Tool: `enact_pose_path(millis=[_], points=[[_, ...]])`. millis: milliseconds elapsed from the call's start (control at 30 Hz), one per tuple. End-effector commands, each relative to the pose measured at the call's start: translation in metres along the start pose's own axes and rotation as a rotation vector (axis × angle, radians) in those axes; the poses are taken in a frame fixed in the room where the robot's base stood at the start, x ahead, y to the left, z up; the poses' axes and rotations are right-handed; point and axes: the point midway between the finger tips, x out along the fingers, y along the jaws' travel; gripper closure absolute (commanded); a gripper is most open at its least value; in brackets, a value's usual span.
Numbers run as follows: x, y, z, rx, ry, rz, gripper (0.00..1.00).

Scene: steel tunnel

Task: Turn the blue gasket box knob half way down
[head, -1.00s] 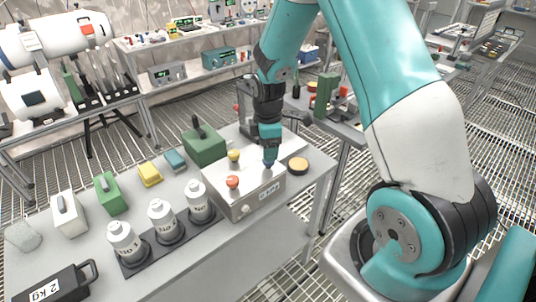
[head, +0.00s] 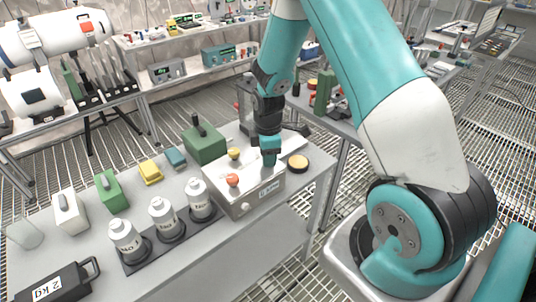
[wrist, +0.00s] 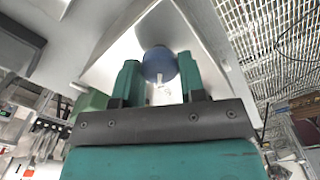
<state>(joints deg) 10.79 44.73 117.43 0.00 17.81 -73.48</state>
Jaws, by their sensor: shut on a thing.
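The gasket box (head: 247,183) is a light grey metal box on the near workbench, with a printed label on its front face. Its blue knob (wrist: 159,64) is round with a white pointer mark, and shows in the wrist view between the teal fingers. My gripper (wrist: 160,78) is shut on the blue knob. In the head view my gripper (head: 268,160) comes down on the right part of the box top and mostly hides the blue knob. An orange-red knob (head: 232,180) and a yellow knob (head: 234,153) stand on the box's left part.
White labelled bottles (head: 162,217) stand in a dark rack left of the box. A green case (head: 204,145) with a dark handle is behind it. The bench's front edge is near.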

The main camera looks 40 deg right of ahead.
Motion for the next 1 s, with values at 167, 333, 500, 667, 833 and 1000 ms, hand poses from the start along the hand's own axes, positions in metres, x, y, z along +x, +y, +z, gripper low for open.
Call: enact_pose_path(millis=[167, 333, 500, 667, 833, 1000], points=[[-0.0002, 0.0000, 0.0000, 0.030, 0.000, 0.000, 0.86], [-0.0002, 0.0001, 0.0000, 0.110, 0.000, -0.001, 0.86], [-0.0002, 0.0003, 0.0000, 0.241, 0.000, -0.001, 0.86], [-0.0003, 0.0005, 0.0001, 0.391, 0.000, -0.001, 0.86], [-0.0004, 0.0006, 0.0002, 0.553, 0.000, -0.001, 0.86], [-0.0004, 0.0008, 0.0004, 0.714, -0.001, -0.001, 0.86]])
